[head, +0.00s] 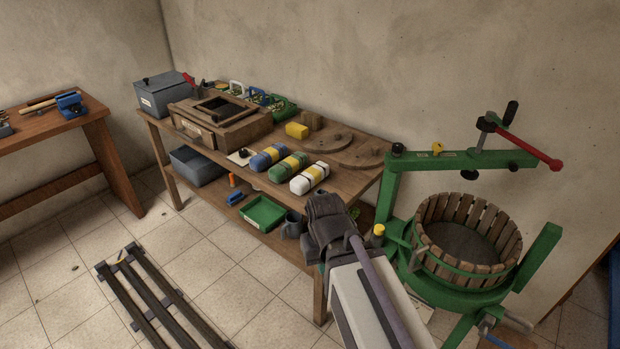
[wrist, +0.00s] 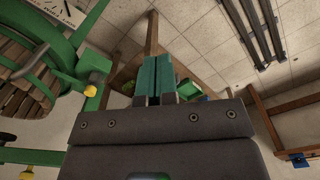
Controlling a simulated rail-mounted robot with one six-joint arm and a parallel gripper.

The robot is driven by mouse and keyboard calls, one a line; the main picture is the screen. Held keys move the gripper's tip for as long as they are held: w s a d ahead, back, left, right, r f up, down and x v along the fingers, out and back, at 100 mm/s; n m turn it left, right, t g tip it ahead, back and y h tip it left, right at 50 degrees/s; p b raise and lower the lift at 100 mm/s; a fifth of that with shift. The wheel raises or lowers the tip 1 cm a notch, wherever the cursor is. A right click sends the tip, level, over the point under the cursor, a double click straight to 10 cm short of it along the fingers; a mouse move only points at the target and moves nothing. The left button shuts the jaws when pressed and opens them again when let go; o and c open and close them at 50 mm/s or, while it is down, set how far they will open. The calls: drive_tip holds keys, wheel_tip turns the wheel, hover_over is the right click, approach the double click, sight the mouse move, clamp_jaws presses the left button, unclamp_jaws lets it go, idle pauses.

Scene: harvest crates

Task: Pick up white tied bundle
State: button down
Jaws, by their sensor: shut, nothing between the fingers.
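The white tied bundle (head: 310,178) lies on the workbench top (head: 352,178), near its front edge, in the head view. It has yellow at its middle and is the rightmost of three bundles. The green one (head: 289,166) and the blue one (head: 268,157) lie to its left. My gripper is in front of the bench, below and to the right of the white bundle and apart from it. In the wrist view my gripper's teal fingers (wrist: 156,60) are together and empty. The white bundle does not show in the wrist view.
A wooden box (head: 220,122) and a grey lidded bin (head: 163,92) stand on the bench's left part. A green tray (head: 263,213) sits on the lower shelf. A green press (head: 393,205) with a slatted basket stands close on the right.

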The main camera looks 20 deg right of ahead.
drive_tip(key=c, duration=1.8)
unclamp_jaws()
drive_tip(key=o, duration=1.7)
